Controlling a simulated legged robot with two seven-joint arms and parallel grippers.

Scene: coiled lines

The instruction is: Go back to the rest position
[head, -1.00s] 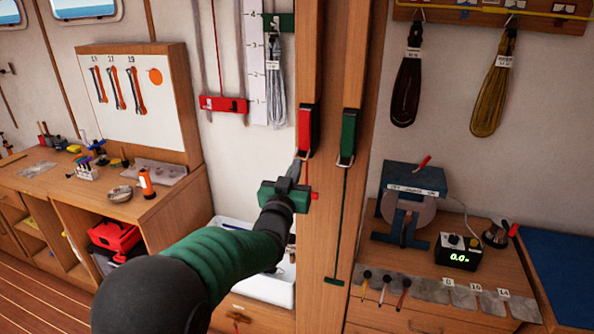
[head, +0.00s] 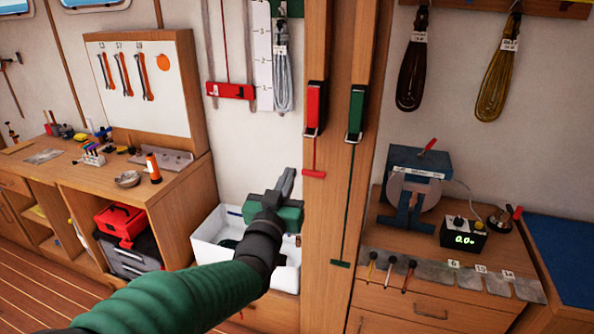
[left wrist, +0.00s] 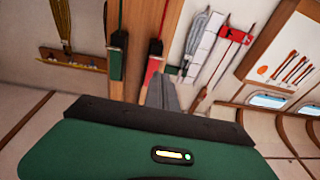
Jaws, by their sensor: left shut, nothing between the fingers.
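My left gripper (head: 285,184) is shut and empty in the head view. It is in front of the white bin and to the left of the wooden post (head: 335,215), apart from the post. In the left wrist view its closed fingers (left wrist: 161,92) show beyond its green body. A red clamp-like holder (head: 315,108) with a red line hanging below it is on the post, above and right of the gripper. A green holder (head: 356,113) with a dark green line is beside it. My right gripper is in neither view.
A white bin (head: 208,252) stands below my left gripper. A workbench (head: 165,195) with tools is at the left. At the right, a wooden bench (head: 395,293) carries a blue-framed reel (head: 415,185) and a meter (head: 463,237). Coiled lines (head: 412,75) hang on the wall above.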

